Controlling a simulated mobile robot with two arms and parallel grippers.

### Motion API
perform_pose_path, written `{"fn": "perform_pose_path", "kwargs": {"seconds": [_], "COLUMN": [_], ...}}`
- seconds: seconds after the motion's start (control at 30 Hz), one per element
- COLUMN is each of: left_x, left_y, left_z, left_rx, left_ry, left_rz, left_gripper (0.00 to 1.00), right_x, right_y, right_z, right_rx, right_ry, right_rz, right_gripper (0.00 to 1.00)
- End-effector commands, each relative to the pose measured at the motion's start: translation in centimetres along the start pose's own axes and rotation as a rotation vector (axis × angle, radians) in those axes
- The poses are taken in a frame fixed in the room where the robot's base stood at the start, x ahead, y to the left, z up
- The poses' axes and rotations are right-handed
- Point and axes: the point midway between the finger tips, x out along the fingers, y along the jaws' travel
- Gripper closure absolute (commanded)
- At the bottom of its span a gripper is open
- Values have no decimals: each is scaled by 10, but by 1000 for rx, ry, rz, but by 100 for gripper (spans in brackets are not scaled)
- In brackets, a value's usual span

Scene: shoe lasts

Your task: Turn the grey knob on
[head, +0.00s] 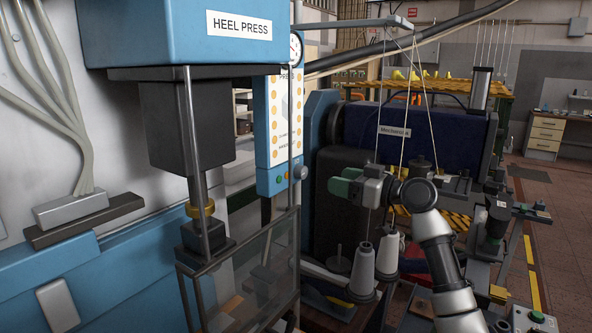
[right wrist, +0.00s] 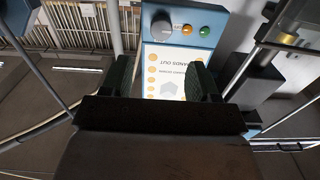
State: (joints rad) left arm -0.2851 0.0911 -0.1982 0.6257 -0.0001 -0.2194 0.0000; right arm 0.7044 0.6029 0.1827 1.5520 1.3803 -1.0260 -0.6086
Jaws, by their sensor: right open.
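The grey knob (head: 300,172) sticks out from the lower part of the blue control box on the heel press. In the right wrist view, the knob (right wrist: 161,23) sits at the top, beside an orange and a green button. My right gripper (head: 343,181) is open and empty, to the right of the knob and apart from it. In the right wrist view, the two dark fingers of the gripper (right wrist: 161,77) stand on either side of the printed panel, with the knob beyond their tips. The knob's setting is too small to tell. My left gripper is not in view.
The heel press (head: 238,24) fills the left, with a clear guard (head: 255,262) below its ram. Grey thread cones (head: 363,268) stand below my right gripper. A dark blue machine (head: 415,135) is behind it. Thin threads hang close to my right arm.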

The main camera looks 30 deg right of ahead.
Motion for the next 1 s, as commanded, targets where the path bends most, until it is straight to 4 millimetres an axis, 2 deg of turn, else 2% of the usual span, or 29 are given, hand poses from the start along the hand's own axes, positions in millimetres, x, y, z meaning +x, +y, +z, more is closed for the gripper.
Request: {"fn": "perform_pose_path", "kwargs": {"seconds": [0.23, 0.33, 0.5, 0.7, 0.93, 0.97, 1.0], "left_x": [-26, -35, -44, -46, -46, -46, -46], "left_y": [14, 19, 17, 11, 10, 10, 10], "left_z": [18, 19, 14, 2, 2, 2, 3], "left_rx": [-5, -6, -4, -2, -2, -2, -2], "left_ry": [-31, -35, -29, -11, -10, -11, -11], "left_rz": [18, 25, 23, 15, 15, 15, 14], "left_gripper": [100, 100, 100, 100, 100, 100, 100], "right_x": [45, 64, 88, 100, 100, 100, 100], "right_y": [-1, -1, -1, -1, -1, -1, -1], "right_z": [-5, -5, -3, 0, 1, 1, 1], "right_rx": [5, 6, 4, 2, 1, 1, 1], "right_ry": [-1, -1, -1, -3, -3, -3, -3], "right_rz": [-4, -3, -1, -1, 0, 0, 0], "right_gripper": [40, 40, 40, 40, 40, 41, 47]}}
